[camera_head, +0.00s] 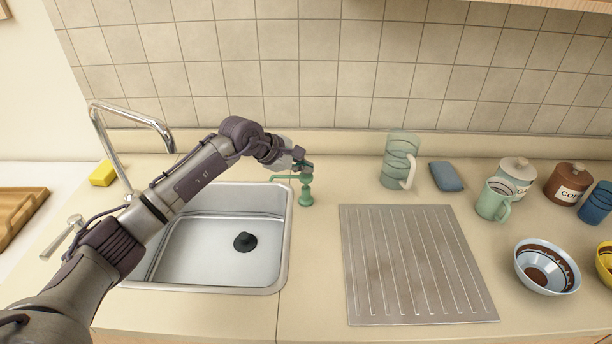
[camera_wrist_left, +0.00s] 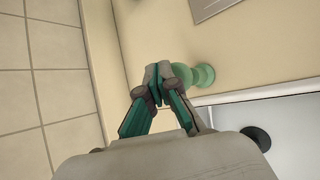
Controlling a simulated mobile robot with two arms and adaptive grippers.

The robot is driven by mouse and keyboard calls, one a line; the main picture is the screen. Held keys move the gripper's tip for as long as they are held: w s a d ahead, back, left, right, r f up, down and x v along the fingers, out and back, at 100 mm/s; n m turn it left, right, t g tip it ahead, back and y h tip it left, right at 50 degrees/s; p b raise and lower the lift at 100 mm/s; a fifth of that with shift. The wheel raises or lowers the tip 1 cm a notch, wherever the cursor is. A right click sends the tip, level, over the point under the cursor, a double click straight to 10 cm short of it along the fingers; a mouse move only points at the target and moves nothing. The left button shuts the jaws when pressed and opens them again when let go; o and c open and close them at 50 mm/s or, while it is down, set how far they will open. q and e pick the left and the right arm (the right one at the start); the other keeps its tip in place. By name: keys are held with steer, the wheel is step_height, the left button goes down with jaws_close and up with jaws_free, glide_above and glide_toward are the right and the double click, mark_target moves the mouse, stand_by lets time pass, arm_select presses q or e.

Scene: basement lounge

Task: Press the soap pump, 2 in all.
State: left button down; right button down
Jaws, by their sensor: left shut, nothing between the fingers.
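The green soap pump (camera_head: 306,192) stands upright on the counter by the back right corner of the sink. Its nozzle points left in the head view. My left gripper (camera_head: 302,167) is shut and empty, right at the top of the pump. In the left wrist view the shut fingertips (camera_wrist_left: 156,84) overlap the pump, and part of its green body (camera_wrist_left: 203,75) shows beside them. The fingers hide the pump's head there, so I cannot tell whether they touch it. My right gripper is not in view.
The sink (camera_head: 215,275) with a chrome faucet (camera_head: 130,120) lies under my left arm. A ribbed drainboard (camera_head: 410,265) is right of the pump. The tiled wall is close behind.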

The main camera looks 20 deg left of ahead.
mark_target(304, 176)
arm_select(q)
steer(key=shift+f+b, duration=0.9)
steer(key=shift+f, duration=0.1)
stand_by(0.9)
steer(key=shift+r, duration=0.15)
steer(key=shift+r+p, duration=0.7)
steer(key=shift+r, duration=0.6)
steer(key=shift+r+p, duration=1.1)
steer(key=shift+r, duration=1.45)
steer(key=shift+f, duration=0.15)
